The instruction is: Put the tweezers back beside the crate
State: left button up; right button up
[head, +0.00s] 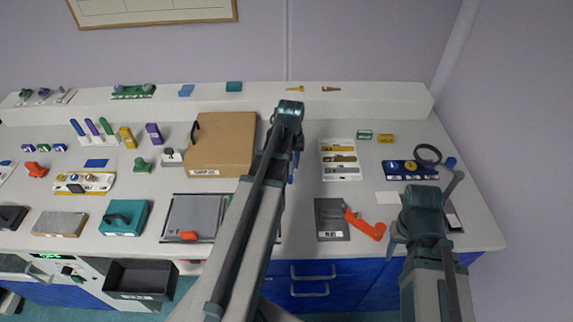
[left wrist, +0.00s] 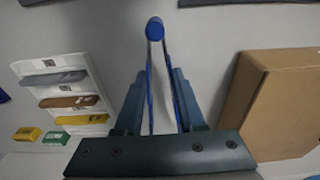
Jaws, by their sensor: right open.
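The blue tweezers (left wrist: 149,80) show in the left wrist view, with a round blue end at the top and two legs running back between my fingers. My left gripper (left wrist: 155,90) is closed against the outer sides of the legs. In the head view my left gripper (head: 291,165) is over the bench, between the brown box and the white tray, and mostly hides the tweezers. A brown box-shaped crate (head: 226,140) stands left of it; it also shows in the left wrist view (left wrist: 285,100). My right gripper (head: 400,238) is open and empty at the bench's front right.
A white tray (head: 340,172) with coloured tools lies right of my left gripper. A grey plate (head: 331,219) and an orange tool (head: 366,225) lie near the right front. A flat grey pad (head: 190,217) lies in front of the crate. A raised ledge (head: 370,99) runs behind.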

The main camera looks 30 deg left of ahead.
pick_arm(q)
jog(key=shift+w+a+f+b, duration=0.2)
jog(key=shift+w+a, duration=0.3)
jog(key=shift+w+a+f+b, duration=0.15)
jog(key=shift+w+a+f, duration=0.05)
jog(key=shift+w+a, duration=0.3)
jog(key=f+b, duration=0.3)
jog(key=shift+s+d, duration=0.1)
jog(key=shift+s, duration=0.1)
jog(key=shift+d+f, duration=0.1)
jog(key=shift+d, duration=0.05)
pick_arm(e)
jog(key=f, duration=0.3)
jog(key=shift+w+a+f, duration=0.1)
jog(key=shift+a+f, duration=0.25)
jog(key=shift+f, duration=0.05)
pick_arm(q)
jog(key=shift+o, duration=0.7)
jog(key=o, duration=0.4)
pick_arm(e)
jog(key=shift+f, duration=0.1)
